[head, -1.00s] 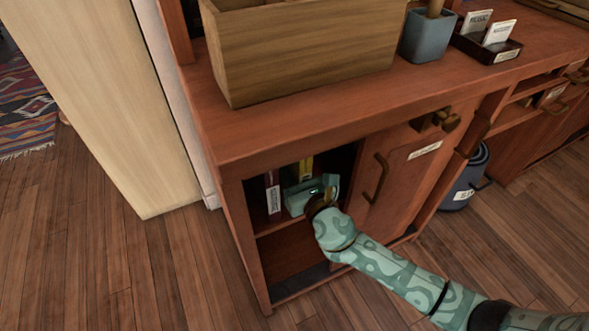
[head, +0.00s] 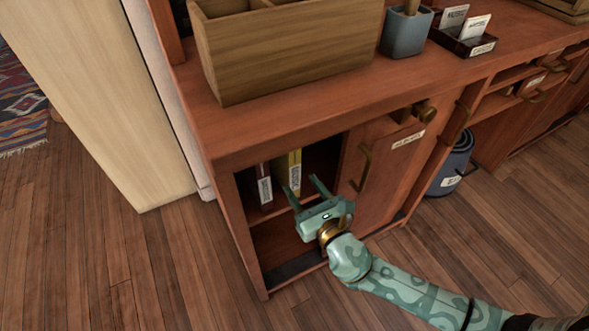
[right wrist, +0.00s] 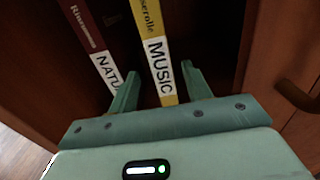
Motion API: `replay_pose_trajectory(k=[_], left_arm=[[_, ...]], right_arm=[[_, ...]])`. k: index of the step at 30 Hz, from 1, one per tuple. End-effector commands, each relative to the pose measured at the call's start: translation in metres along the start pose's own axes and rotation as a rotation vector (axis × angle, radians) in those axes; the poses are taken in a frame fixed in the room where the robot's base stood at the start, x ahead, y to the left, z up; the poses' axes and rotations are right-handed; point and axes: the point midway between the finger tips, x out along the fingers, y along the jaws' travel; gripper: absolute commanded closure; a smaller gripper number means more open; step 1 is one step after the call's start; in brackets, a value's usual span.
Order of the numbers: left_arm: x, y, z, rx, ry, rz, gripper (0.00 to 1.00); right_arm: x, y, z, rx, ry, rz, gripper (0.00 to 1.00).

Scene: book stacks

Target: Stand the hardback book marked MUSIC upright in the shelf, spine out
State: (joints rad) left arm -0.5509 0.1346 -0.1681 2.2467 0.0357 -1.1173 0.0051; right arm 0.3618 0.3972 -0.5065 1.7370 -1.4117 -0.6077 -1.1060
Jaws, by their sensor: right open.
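The yellow MUSIC book (head: 294,172) stands upright in the open shelf compartment, its labelled spine facing out. The right wrist view shows its spine (right wrist: 155,45) with the MUSIC label, leaning slightly in the picture. My right gripper (head: 306,188) is open in front of the book at the compartment's mouth. In the right wrist view its two fingers (right wrist: 158,85) are apart, one on each side of the lower spine, with gaps visible. The book's back part is hidden inside the dark shelf. My left gripper is not in view.
A dark red book (head: 264,186), label partly reading NATU, stands left of the MUSIC book; it also shows in the right wrist view (right wrist: 88,40). A cabinet door (head: 385,175) with a handle is at the right. A wooden box (head: 285,50) sits on top.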

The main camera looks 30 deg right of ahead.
Motion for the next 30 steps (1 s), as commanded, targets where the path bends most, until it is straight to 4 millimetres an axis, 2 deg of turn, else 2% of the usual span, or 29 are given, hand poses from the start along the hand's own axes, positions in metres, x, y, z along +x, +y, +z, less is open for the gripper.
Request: replay_pose_trajectory(k=[3,6,13,15,17,20,21,23,24,27,30], left_arm=[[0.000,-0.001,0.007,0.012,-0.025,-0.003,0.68],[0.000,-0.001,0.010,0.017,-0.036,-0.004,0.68],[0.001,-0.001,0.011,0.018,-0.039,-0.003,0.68],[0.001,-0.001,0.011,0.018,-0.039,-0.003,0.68],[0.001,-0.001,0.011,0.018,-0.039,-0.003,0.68],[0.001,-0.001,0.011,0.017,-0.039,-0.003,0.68],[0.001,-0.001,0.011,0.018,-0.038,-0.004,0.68],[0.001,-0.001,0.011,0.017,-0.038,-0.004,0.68],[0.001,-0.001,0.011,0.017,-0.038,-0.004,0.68],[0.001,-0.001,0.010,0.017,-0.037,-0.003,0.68],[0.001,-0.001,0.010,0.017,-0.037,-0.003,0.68]], right_arm=[[-0.016,0.000,0.001,-0.001,0.000,0.001,0.51],[-0.023,0.000,0.000,0.000,0.000,0.000,0.51],[-0.025,0.000,-0.001,0.007,0.003,-0.002,0.51],[-0.032,-0.003,-0.007,0.077,0.028,-0.026,0.51],[-0.049,-0.009,-0.019,0.226,0.080,-0.087,0.51],[-0.103,-0.027,-0.055,0.648,0.215,-0.299,0.51],[-0.133,-0.035,-0.072,0.847,0.272,-0.423,0.51],[-0.182,-0.042,-0.096,1.133,0.340,-0.633,0.51],[-0.216,-0.044,-0.109,1.306,0.374,-0.783,0.51],[-0.294,-0.040,-0.128,1.651,0.410,-1.144,0.51],[-0.349,-0.031,-0.132,1.861,0.400,-1.426,0.51]])
